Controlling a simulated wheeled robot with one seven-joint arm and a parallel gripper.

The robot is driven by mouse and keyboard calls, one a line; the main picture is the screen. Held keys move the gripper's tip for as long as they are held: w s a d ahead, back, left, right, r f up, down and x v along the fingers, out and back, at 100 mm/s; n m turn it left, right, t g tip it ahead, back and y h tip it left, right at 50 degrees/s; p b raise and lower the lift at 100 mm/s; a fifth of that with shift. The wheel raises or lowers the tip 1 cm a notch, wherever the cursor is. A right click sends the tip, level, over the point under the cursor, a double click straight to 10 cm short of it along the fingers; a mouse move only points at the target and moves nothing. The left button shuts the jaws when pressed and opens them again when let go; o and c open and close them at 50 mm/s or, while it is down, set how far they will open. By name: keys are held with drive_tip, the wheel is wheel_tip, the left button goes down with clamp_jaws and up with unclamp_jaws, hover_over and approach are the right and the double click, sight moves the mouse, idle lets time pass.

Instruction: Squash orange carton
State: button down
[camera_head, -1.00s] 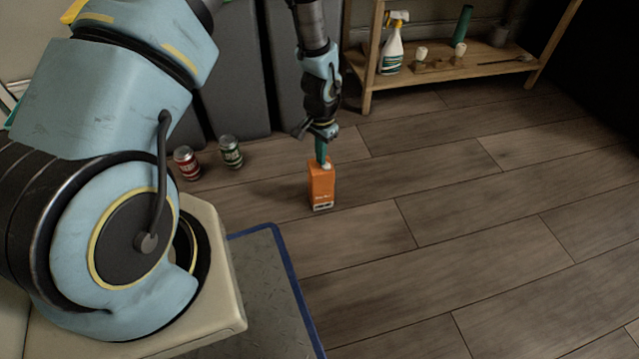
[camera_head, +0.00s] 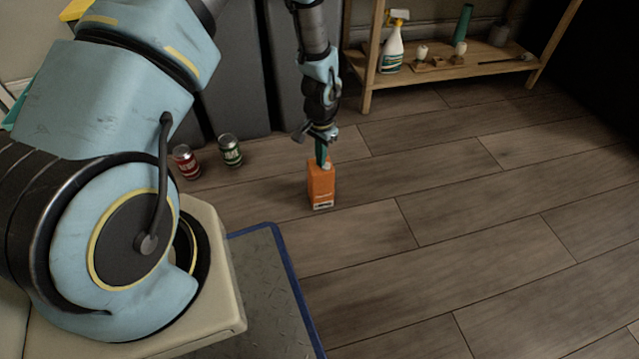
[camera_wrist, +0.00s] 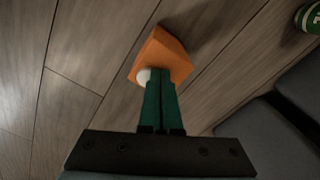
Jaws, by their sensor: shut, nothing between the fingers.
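The orange carton (camera_head: 321,186) stands upright on the wooden floor in the head view, with a white cap on its top. It also shows from above in the wrist view (camera_wrist: 168,55), with the white cap beside my fingers. My gripper (camera_head: 322,162) points straight down at the top of the carton. Its green fingers (camera_wrist: 160,88) are shut together with nothing between them. The fingertips are over the carton's top, at or very close to it; I cannot tell if they touch. The carton looks uncrushed.
A red can (camera_head: 187,162) and a green can (camera_head: 230,151) stand on the floor to the left. A wooden shelf (camera_head: 440,72) with a spray bottle (camera_head: 392,48) stands behind right. Dark grey panels (camera_head: 232,85) are behind the cans. Floor to the right is clear.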

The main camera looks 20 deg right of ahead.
sight(321, 171)
drive_tip(key=shift+f+b, duration=1.4)
drive_tip(key=shift+f, duration=1.4)
drive_tip(key=shift+r, duration=0.15)
wheel_tip(321, 171, up, 10)
drive_tip(key=p, duration=0.8)
drive_tip(key=shift+p, duration=0.4)
